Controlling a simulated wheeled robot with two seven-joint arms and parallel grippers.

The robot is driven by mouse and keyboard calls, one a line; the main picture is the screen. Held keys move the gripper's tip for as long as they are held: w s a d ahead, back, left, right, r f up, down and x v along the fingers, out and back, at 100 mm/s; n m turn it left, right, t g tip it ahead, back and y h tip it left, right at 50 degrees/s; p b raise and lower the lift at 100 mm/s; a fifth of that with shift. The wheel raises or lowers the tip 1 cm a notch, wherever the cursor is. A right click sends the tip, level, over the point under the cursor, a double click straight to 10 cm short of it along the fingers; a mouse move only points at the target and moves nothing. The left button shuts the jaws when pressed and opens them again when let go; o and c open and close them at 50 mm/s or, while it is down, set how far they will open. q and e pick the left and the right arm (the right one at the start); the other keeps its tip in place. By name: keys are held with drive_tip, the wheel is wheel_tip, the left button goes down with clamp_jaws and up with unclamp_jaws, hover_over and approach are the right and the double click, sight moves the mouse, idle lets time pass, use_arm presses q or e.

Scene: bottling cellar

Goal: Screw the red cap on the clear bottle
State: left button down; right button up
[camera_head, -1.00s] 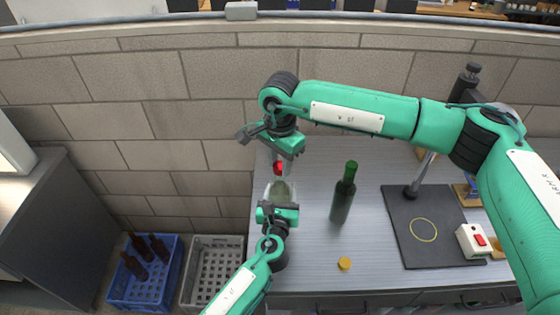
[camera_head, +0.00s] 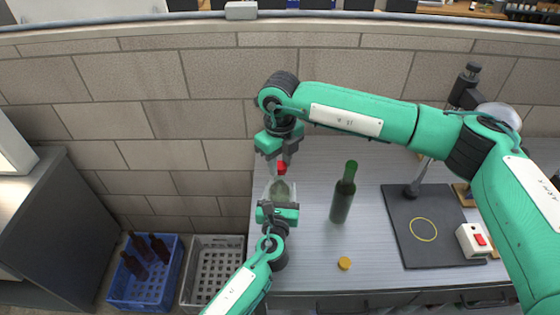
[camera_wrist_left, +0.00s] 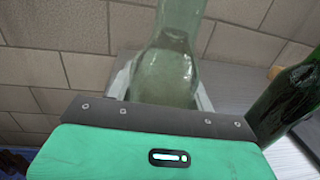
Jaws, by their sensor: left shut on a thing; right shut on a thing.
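The clear bottle (camera_head: 281,191) stands upright near the left edge of the bench. My left gripper (camera_head: 279,204) is shut on its body. In the left wrist view the clear bottle (camera_wrist_left: 168,72) rises in front of the gripper's green housing, and its top is out of the picture. The red cap (camera_head: 281,167) shows above the bottle, at the fingertips of my right gripper (camera_head: 281,161), which is shut on it from above. I cannot tell from these views whether the cap touches the bottle's mouth, as the fingers hide part of it.
A green bottle (camera_head: 343,194) with a green top stands close on the right. A yellow cap (camera_head: 344,263) lies nearer the front. A dark mat (camera_head: 410,245) and a white box with a red switch (camera_head: 472,239) are farther right. Crates (camera_head: 212,262) stand left of the bench.

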drive_tip(key=m, duration=2.2)
drive_tip(key=shift+f, duration=0.1)
drive_tip(key=m, duration=0.6)
drive_tip(key=shift+a, duration=0.2)
drive_tip(key=o, duration=1.1)
